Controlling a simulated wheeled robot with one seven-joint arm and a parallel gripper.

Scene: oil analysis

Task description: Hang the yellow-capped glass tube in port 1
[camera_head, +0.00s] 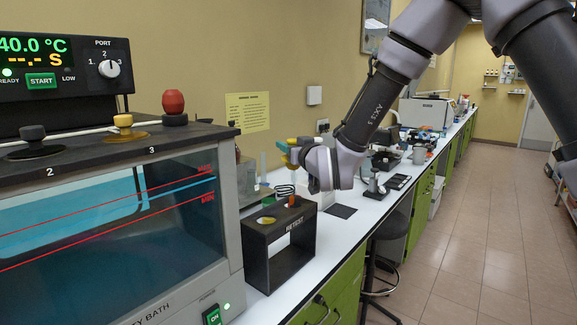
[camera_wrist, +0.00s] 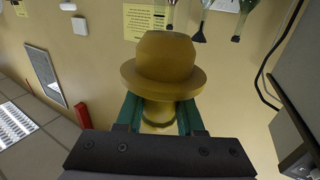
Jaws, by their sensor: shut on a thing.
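My gripper (camera_head: 287,146) is shut on the yellow cap of the tube. The cap (camera_wrist: 163,70) fills the middle of the wrist view, with a wide brim between the two green fingers. The glass below the cap is hidden or too faint to make out. In the head view my gripper is above the counter, beyond the black rack and right of the bath (camera_head: 110,215). The bath's top shows labels 2 and 3, with a black knob (camera_head: 33,134) near 2 and a yellow knob (camera_head: 123,121) near 3. Port 1 is not in view.
A black rack marked RETEST (camera_head: 283,240) stands beside the bath, with yellow and orange items on its top. A red knob (camera_head: 173,103) rises from the bath's back right. A control box (camera_head: 65,70) with a port dial stands behind. A stool (camera_head: 388,250) is by the counter.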

